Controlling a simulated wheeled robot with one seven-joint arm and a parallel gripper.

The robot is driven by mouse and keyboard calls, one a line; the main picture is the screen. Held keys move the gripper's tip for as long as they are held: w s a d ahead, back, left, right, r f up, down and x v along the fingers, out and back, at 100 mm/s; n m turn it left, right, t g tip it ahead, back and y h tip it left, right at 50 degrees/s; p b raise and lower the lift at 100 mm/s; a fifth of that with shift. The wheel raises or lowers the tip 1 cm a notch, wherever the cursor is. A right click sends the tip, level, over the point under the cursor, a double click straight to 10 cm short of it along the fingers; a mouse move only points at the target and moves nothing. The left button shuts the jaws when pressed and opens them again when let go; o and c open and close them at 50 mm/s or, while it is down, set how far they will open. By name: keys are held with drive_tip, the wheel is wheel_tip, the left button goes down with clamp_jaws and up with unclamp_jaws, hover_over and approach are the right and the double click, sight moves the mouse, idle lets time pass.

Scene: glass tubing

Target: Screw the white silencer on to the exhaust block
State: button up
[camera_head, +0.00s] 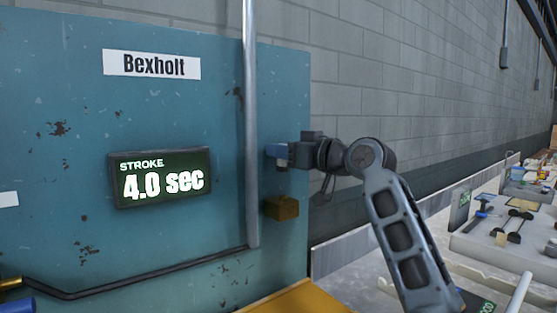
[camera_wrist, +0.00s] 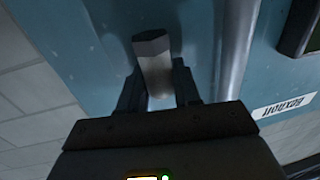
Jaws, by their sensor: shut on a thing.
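My gripper (camera_head: 281,157) is in front of the teal panel, close to its right edge, and is shut on the white silencer (camera_head: 283,163). In the wrist view the silencer (camera_wrist: 158,75) is a pale cylinder with a grey faceted end, standing out between the two fingers (camera_wrist: 160,92) towards the panel. A brass-coloured block, which looks like the exhaust block (camera_head: 282,208), sits on the panel below my gripper in the head view. The silencer is above the block and apart from it. I cannot make out the block in the wrist view.
A vertical grey pipe (camera_head: 250,120) runs down the teal panel (camera_head: 60,130) just left of my gripper. A display (camera_head: 160,178) reads "STROKE 4.0 sec". A bench with a tray (camera_head: 480,243) of tools stands at right. A yellow ledge (camera_head: 300,300) lies below the panel.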

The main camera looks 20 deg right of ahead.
sight(284, 171)
drive_tip(key=shift+f+b, duration=1.55)
drive_tip(key=shift+f, duration=0.9)
drive_tip(key=shift+f+b, duration=0.25)
drive_tip(key=shift+b, duration=0.2)
idle(0.5)
drive_tip(key=shift+r+h+p, duration=0.15)
drive_tip(key=shift+h+p, duration=0.25)
drive_tip(key=shift+p, duration=0.2)
drive_tip(key=shift+m+t+h+p, duration=0.9)
drive_tip(key=shift+m+h+p, duration=0.8)
drive_tip(key=shift+h+p, duration=0.6)
drive_tip(key=shift+d, duration=0.1)
drive_tip(key=o, duration=1)
drive_tip(key=shift+f+n+y+b, duration=0.35)
drive_tip(key=shift+y+b, duration=0.25)
drive_tip(key=shift+y, duration=0.2)
drive_tip(key=n+g+y+b, duration=0.1)
drive_tip(key=n+y+b, duration=0.1)
drive_tip(key=y+b, duration=0.1)
drive_tip(key=shift+n+g+b, duration=0.25)
drive_tip(key=shift+g+b, duration=0.05)
drive_tip(key=shift+b, duration=0.3)
